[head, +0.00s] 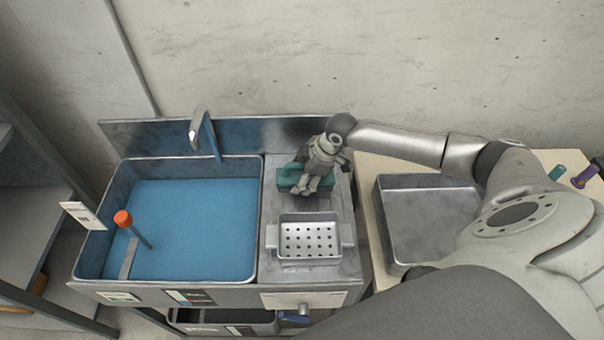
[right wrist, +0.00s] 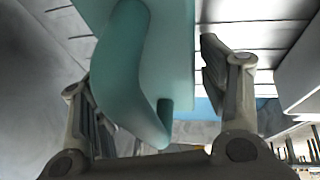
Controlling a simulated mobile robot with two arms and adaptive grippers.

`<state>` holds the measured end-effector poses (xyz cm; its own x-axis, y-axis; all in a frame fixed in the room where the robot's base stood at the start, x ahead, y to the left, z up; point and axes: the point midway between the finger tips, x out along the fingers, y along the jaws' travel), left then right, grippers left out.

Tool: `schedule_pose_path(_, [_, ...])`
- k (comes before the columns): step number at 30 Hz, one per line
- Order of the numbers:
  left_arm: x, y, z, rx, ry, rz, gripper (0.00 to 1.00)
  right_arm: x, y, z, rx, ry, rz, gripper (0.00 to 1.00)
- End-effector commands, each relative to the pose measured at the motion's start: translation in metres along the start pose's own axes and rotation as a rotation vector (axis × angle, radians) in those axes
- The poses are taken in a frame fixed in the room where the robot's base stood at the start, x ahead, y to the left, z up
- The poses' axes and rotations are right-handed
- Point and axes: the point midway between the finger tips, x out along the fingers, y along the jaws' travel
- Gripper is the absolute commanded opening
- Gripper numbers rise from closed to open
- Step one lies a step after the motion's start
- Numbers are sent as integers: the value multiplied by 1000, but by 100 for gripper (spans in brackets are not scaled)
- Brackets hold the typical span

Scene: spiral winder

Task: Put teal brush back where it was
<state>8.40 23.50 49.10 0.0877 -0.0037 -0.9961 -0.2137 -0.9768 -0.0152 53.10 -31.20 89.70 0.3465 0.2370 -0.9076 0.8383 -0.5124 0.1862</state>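The teal brush (head: 288,176) is on the metal ledge right of the sink, behind a perforated tray. My right gripper (head: 318,184) is over its right part and hides some of it. In the right wrist view, the brush's teal body and curved handle (right wrist: 128,65) lie between the two spread fingers of my right gripper (right wrist: 150,85). A gap shows between the handle and the right finger, so the gripper looks open around the handle. Whether the left finger touches it I cannot tell. My left gripper is not in view.
The sink basin (head: 264,215) holds blue water and an orange-topped rod (head: 123,219). A tap (head: 198,128) stands at its back. The perforated tray (head: 309,240) sits in front of the brush. An empty metal tray (head: 425,181) stands on the table to the right.

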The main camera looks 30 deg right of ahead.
Motion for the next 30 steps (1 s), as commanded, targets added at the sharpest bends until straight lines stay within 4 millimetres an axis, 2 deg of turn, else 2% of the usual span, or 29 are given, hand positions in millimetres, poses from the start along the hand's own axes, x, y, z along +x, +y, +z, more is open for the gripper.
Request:
schedule_pose_path(9, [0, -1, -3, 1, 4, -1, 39, -1, 0, 0, 0, 0, 0, 76])
schedule_pose_path(14, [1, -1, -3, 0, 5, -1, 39, -10, 1, 0, 0, 0, 1, 76])
schedule_pose_path(17, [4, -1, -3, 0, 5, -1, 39, -25, 2, 0, -2, 0, 3, 76])
schedule_pose_path(24, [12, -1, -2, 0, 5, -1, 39, -77, 2, 1, -1, -1, 4, 76])
schedule_pose_path(30, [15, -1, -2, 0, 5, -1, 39, -110, 1, 0, 0, 0, 2, 76])
